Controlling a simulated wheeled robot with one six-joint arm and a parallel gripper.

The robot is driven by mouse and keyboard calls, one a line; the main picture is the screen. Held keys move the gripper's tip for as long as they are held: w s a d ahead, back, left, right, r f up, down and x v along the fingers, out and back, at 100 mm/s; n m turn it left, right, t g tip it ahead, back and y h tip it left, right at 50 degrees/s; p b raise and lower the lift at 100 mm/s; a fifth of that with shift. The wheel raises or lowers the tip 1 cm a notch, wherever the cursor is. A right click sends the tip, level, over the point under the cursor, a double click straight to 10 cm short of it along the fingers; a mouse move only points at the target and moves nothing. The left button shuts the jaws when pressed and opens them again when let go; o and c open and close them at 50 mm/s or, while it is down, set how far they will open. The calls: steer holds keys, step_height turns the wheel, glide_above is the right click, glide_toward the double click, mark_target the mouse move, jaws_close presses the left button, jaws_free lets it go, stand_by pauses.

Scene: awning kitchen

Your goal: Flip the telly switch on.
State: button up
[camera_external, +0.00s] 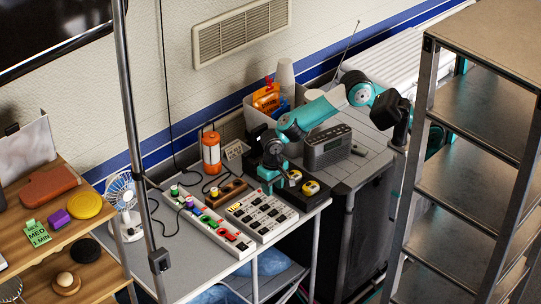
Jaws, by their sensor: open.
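My gripper (270,181) points down at the back right of the grey bench, just behind a white panel of black switches (262,214). It is open, with nothing visible between its fingers. A long white strip with coloured switches (216,228) lies left of that panel. The labels are too small to read, so I cannot tell which switch is the telly's or how it is set. A dark telly screen (45,28) hangs on the wall at the top left.
An orange lantern (211,153), a grey radio (327,147) and a black box with yellow buttons (311,187) stand near my gripper. A small fan (122,203) and upright pole (133,120) are at left. Metal shelves (480,105) stand at right. Cables cross the bench.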

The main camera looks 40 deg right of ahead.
step_height(320, 180, up, 8)
steer(key=shift+f, duration=0.15)
stand_by(0.4)
steer(key=w+d+r+n+y, duration=0.1)
steer(key=d+r+n, duration=0.15)
steer(key=d, duration=0.75)
steer(key=w+d+r+n+y, duration=0.1)
steer(key=d+r, duration=0.3)
steer(key=d, duration=0.5)
steer(key=s+d+n+y, duration=0.2)
steer(key=s+d+n, duration=0.1)
steer(key=s+d, duration=0.8)
steer(key=d, duration=0.3)
steer(key=shift+s+f+n, duration=0.2)
steer(key=shift+s+n, duration=0.15)
steer(key=shift+s, duration=0.05)
steer(key=shift+d, duration=0.1)
steer(key=shift+c, duration=0.2)
